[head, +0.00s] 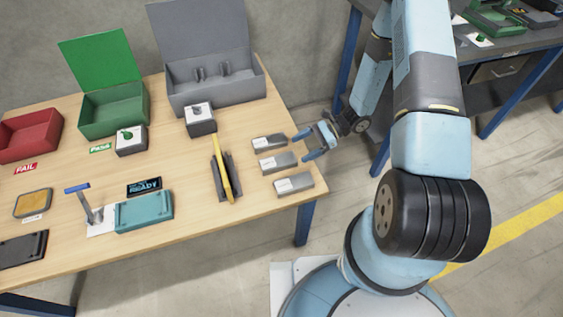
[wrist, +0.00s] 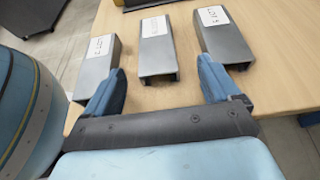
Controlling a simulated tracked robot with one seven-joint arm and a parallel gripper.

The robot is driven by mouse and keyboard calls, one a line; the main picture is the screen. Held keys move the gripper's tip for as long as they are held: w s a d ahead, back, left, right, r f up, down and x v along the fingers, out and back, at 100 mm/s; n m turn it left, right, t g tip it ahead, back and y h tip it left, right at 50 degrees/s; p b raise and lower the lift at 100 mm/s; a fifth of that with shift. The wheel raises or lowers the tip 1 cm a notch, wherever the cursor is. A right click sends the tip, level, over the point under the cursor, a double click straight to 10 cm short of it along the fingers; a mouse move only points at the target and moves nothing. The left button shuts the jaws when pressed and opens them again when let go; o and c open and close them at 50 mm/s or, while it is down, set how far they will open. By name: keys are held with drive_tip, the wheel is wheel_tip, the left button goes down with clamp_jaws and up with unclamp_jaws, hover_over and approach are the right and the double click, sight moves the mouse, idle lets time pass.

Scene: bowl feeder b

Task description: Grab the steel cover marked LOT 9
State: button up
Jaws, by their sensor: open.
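Three grey steel covers with white labels lie in a row at the table's right end: a far cover (head: 269,143), a middle cover (head: 278,162) and a near cover (head: 294,183). In the wrist view they appear as a left cover (wrist: 98,62), a middle cover (wrist: 158,50) and a right cover (wrist: 224,36). The labels carry LOT markings, but I cannot read the numbers surely. My gripper (head: 304,146) is open and empty, just off the covers' right ends. In the wrist view its fingers (wrist: 160,70) spread either side of the middle cover's near end.
A black rack with a yellow bar (head: 223,170) stands left of the covers. Behind are a grey open box (head: 215,92), a green open box (head: 115,112) and a red bin (head: 30,137). A teal case (head: 144,212) lies nearer. The table's right edge runs close to the covers.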

sight(283, 158)
drive_tip(key=x, duration=0.9)
drive_tip(key=shift+s, duration=0.1)
drive_tip(key=c, duration=1.3)
drive_tip(key=shift+r, duration=0.1)
